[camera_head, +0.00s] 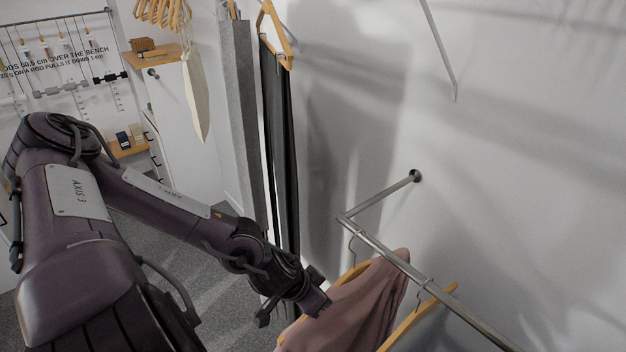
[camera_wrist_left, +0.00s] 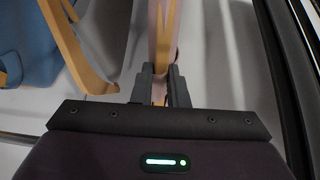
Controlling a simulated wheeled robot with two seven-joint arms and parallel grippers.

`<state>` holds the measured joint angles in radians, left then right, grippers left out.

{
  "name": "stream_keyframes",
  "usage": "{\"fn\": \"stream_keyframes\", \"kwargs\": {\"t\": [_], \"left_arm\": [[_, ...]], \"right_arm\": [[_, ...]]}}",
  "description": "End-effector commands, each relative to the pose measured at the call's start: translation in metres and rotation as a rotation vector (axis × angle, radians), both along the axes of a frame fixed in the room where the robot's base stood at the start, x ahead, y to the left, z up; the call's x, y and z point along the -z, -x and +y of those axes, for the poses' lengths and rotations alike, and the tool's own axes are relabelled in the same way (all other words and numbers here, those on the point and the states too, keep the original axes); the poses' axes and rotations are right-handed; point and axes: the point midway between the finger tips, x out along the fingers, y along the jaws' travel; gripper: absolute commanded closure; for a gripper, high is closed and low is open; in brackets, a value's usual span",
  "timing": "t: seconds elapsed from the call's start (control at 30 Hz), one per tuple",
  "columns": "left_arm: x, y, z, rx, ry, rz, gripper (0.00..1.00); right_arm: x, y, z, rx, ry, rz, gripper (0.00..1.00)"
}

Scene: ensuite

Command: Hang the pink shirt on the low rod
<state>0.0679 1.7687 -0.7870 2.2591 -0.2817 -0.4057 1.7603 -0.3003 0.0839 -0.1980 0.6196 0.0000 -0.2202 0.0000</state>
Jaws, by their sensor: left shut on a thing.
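My left gripper (camera_head: 318,298) is at the hanger's left side. In the left wrist view, its fingers (camera_wrist_left: 160,88) are shut on the wooden hanger (camera_wrist_left: 165,42), with pink cloth (camera_wrist_left: 154,30) beside it. My right gripper is out of view.
A second wooden hanger (camera_head: 432,308) with a grey-blue garment (camera_head: 440,332) hangs on the low rod, right of the shirt. The rod's bracket (camera_head: 385,193) meets the white wall. Dark trousers (camera_head: 277,140) hang behind my left arm. Grey carpet is open at lower left.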

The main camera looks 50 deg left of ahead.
Motion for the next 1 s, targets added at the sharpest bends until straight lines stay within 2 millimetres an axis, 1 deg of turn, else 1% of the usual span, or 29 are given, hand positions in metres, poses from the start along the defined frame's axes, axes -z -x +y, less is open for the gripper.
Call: {"fn": "stream_keyframes", "kwargs": {"t": [0.03, 0.13, 0.5, 0.7, 0.8, 1.0], "left_arm": [[-0.002, -0.005, -0.001, -0.001, 0.003, -0.006, 1.00], [-0.003, -0.012, -0.001, -0.002, 0.003, -0.006, 1.00], [0.012, -0.034, -0.003, -0.002, 0.004, -0.005, 1.00], [0.019, -0.046, -0.004, -0.003, 0.003, -0.004, 1.00], [0.027, -0.046, -0.004, -0.001, 0.002, -0.003, 1.00], [0.037, -0.050, -0.004, -0.003, 0.002, -0.004, 1.00]], "right_arm": [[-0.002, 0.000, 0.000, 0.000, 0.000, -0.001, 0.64], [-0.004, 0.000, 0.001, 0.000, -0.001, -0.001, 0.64], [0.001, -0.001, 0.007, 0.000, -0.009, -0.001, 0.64], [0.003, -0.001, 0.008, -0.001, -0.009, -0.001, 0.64], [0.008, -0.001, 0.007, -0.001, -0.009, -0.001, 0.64], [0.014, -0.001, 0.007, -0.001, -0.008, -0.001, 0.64]]}}
